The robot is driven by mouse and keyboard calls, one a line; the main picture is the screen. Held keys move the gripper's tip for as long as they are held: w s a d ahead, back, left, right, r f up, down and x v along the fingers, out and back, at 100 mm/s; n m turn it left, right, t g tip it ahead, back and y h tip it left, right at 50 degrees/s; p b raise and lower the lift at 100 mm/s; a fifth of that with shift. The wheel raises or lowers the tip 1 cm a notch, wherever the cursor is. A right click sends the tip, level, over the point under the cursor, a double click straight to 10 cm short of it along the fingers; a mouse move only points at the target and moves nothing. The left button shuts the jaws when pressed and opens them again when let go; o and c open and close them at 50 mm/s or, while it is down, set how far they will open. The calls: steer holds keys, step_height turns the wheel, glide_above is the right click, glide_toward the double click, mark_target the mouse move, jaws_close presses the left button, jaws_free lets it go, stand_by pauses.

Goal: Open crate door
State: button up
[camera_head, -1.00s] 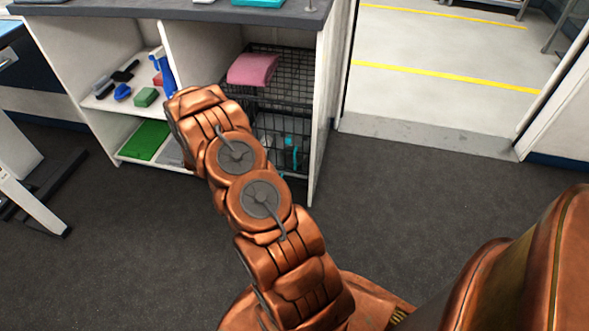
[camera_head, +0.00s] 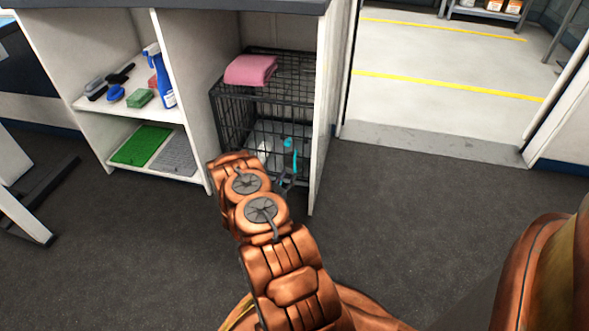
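A black wire crate (camera_head: 262,104) stands in the right bay of the white cabinet, its wire front facing me. A cyan part (camera_head: 289,144), which looks like the latch or handle, shows on the right side of the crate front. The door appears shut, but its lower part is hidden behind my arm. My gripper (camera_head: 287,181) is a small dark shape at the end of my copper arm, low in front of the crate and just below the cyan part. I cannot tell whether its fingers touch anything or are apart. Something pale sits inside the crate.
A folded pink towel (camera_head: 250,70) lies on the crate. The cabinet's white right wall (camera_head: 322,115) stands close beside the crate. Left shelves hold brushes, a blue spray bottle (camera_head: 160,80) and a green mat (camera_head: 142,144). Dark floor (camera_head: 420,215) is clear to the right, before a doorway.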

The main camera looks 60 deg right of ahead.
mark_target(295, 166)
steer(key=shift+w+d+b, duration=0.15)
steer(key=shift+d+b, duration=0.25)
steer(key=shift+d, duration=0.7)
steer(key=shift+w+d+b, duration=0.2)
steer(key=shift+d+b, duration=0.2)
steer(key=shift+d, duration=0.7)
steer(key=shift+w+d+b, duration=0.15)
steer(key=shift+d+b, duration=0.25)
steer(key=shift+d, duration=0.7)
steer(key=shift+c, duration=0.3)
jaws_close()
